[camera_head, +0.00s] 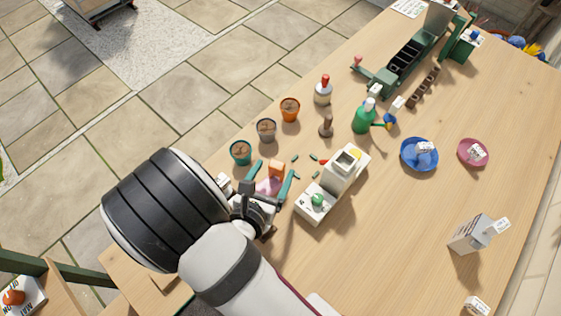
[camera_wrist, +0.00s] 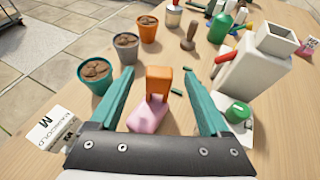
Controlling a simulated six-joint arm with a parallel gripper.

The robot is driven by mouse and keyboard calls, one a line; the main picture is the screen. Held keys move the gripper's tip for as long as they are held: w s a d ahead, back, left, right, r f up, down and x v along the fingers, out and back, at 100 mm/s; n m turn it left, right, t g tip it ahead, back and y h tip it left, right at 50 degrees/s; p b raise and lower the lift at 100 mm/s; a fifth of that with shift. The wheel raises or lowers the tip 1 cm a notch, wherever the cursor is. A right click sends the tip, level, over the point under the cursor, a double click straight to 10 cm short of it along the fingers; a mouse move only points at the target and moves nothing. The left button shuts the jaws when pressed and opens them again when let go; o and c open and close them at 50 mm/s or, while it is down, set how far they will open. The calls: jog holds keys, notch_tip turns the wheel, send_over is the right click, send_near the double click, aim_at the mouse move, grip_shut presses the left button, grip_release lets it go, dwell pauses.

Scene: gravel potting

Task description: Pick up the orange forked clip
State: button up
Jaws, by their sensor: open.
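The orange clip (camera_wrist: 159,78) stands above the table between my gripper's two teal fingers in the wrist view. My gripper (camera_head: 274,172) is open, with a finger on each side of the clip and visible gaps in the wrist view (camera_wrist: 158,74). I cannot tell the exact height of the fingertips.
A white device with a green knob (camera_head: 317,200) stands close on the right. Teal (camera_head: 240,153), grey (camera_head: 266,131) and orange (camera_head: 290,110) soil pots stand beyond on the left. A Marigold card (camera_wrist: 52,135) lies by the left finger. Small green pieces (camera_head: 315,174) lie nearby.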

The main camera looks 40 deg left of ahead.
jog(key=shift+x, duration=0.8)
jog(key=shift+r, duration=0.1)
grip_shut()
notch_tip(320, 180, up, 10)
jog(key=m+t+h, duration=0.1)
jog(key=m+h, duration=0.4)
send_over(274, 181)
jog(key=s, duration=0.3)
notch_tip(274, 181, down, 10)
jog(key=shift+a+r, duration=0.1)
jog(key=shift+a, duration=0.05)
